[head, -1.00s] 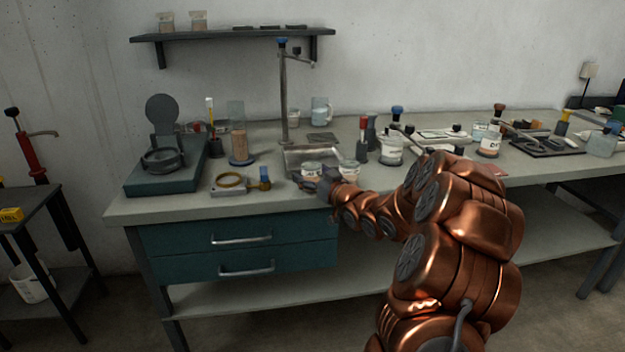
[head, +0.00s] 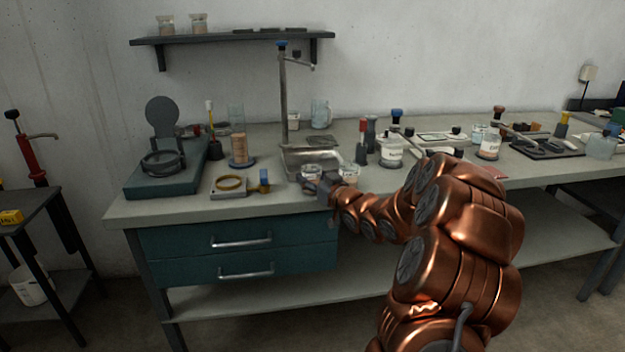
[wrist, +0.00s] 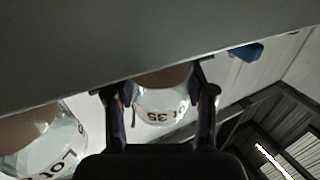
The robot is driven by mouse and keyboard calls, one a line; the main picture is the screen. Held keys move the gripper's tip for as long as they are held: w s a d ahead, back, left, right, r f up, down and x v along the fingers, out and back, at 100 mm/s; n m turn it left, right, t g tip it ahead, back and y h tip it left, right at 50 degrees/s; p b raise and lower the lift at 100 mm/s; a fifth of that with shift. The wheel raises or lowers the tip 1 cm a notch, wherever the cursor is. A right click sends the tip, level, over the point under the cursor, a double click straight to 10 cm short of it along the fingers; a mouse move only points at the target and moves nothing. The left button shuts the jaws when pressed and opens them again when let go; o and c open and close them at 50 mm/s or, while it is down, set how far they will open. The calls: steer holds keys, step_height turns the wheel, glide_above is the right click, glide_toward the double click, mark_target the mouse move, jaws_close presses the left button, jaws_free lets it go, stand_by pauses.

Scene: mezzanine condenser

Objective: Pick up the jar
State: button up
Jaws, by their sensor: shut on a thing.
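A small clear glass jar (wrist: 163,102) with a white label and brownish contents stands between the two fingers of my gripper (wrist: 160,108) in the wrist view. The fingers are shut on its sides. The wrist picture looks upside down, and a grey edge hides part of the jar. In the head view the jar (head: 311,170) is at the counter's front, and my gripper (head: 322,185) partly covers it. I cannot tell whether it is clear of the counter.
A metal stand with a tray (head: 310,155) is just behind the jars.

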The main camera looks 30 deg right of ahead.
mark_target(311, 166)
steer(key=shift+r, duration=0.2)
steer(key=shift+r, duration=1.5)
steer(key=shift+s+r, duration=0.15)
steer(key=shift+s, duration=0.1)
steer(key=s+a+b, duration=0.1)
steer(key=s+a, duration=0.1)
steer(key=s, duration=0.5)
steer(key=s+a+r+b, duration=0.1)
steer(key=s+a, duration=0.2)
steer(key=s, duration=0.4)
steer(key=shift+s+r, duration=0.15)
steer(key=shift+s, duration=0.05)
steer(key=shift+a, duration=0.15)
steer(key=shift+s, duration=0.2)
